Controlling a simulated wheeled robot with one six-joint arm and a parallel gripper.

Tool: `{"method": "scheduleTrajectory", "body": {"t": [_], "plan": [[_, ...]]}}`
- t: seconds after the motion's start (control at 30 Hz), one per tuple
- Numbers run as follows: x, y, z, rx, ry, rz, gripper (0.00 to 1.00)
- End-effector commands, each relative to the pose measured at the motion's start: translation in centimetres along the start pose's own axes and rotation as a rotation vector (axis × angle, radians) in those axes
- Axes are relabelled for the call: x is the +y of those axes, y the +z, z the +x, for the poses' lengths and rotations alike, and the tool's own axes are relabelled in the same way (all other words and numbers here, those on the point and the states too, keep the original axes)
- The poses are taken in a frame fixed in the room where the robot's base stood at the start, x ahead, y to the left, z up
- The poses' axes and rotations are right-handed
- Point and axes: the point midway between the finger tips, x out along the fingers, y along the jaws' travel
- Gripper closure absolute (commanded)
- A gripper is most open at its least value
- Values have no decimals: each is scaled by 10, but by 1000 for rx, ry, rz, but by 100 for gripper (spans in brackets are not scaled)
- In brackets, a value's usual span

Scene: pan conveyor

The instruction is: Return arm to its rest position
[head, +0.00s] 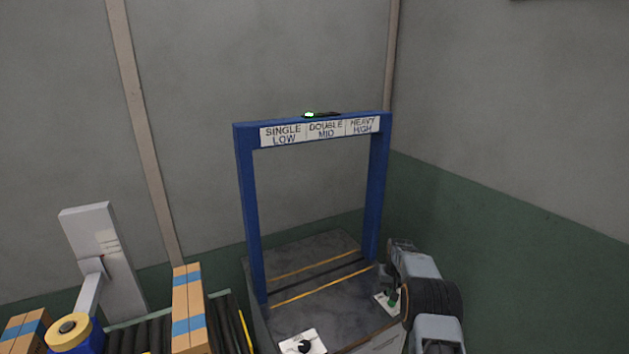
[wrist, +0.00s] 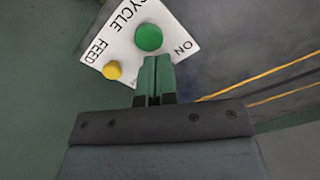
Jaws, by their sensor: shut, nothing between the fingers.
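My gripper (wrist: 152,80) is shut and empty in the wrist view, its two green fingers pressed together. The fingertips sit just in front of a white control panel (wrist: 120,50) marked CYCLE, FEED and ON. A green button (wrist: 148,37) lies right beyond the fingertips, and a yellow button (wrist: 112,70) is to their left. I cannot tell whether the fingers touch the panel. In the head view my arm reaches in at the lower right, and the panel (head: 381,302) shows partly behind it.
A blue frame (head: 247,200) labelled SINGLE LOW, DOUBLE MID and HEAVY HIGH stands over a dark platform (head: 300,255) with yellow lines. A green light (head: 309,115) glows on top. A white panel with a black knob (head: 303,345) is in front.

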Motion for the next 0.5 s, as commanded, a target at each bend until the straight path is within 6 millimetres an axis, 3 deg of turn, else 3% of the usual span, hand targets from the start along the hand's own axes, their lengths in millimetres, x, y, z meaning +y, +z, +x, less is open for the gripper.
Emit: {"method": "scheduleTrajectory", "body": {"t": [0.27,0.5], "plan": [[-31,98,-80,-60,3,2,100],[-56,198,-153,-25,7,-25,100]]}}
